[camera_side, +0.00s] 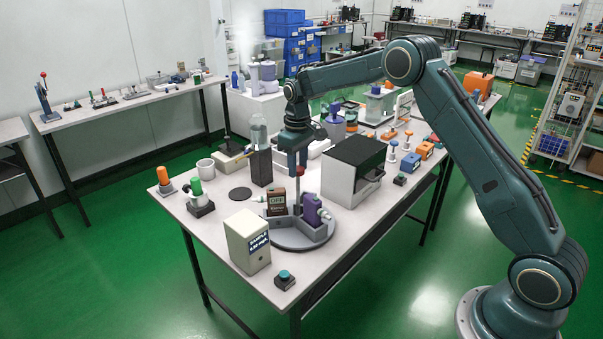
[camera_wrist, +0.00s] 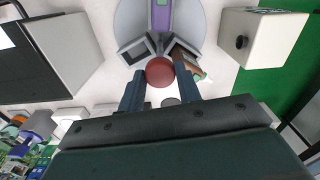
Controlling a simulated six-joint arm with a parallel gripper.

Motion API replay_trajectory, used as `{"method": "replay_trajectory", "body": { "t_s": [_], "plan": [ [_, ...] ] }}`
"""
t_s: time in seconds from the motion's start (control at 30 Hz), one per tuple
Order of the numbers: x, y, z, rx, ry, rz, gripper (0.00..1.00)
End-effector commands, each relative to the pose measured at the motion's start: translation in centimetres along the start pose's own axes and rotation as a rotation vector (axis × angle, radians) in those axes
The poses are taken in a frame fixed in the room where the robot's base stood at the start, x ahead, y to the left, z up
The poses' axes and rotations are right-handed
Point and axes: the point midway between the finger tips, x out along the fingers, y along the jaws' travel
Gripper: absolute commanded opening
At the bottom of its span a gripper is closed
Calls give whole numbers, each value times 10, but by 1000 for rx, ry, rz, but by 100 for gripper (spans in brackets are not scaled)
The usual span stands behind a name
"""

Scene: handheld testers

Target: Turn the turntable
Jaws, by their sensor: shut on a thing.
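The turntable (camera_side: 289,240) is a round grey disc near the front of the table, with grey holders on it; part of it shows in the wrist view (camera_wrist: 128,20). A brown tester (camera_side: 277,204) with a lit display and a purple tester (camera_side: 312,210) stand in its holders. The purple one also shows in the wrist view (camera_wrist: 160,16). A post with a red ball knob (camera_wrist: 159,71) rises from the middle. My gripper (camera_side: 298,166) points down over the turntable, its fingers shut on the red knob. The far holders are partly hidden.
A beige box with a display (camera_side: 247,242) stands left of the turntable, with a green-blue button (camera_side: 285,275) in front. A black-and-white box (camera_side: 352,170) stands close on the right. A tall dark block (camera_side: 262,167) and a dark round pad (camera_side: 240,194) lie behind left.

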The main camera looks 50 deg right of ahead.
Motion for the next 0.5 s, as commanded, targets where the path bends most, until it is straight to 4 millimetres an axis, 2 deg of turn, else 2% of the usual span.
{"method": "replay_trajectory", "body": {
  "t_s": [0.5],
  "plan": [
    [-2, 0, -1, 259, 4, 1, 0]
  ]
}}
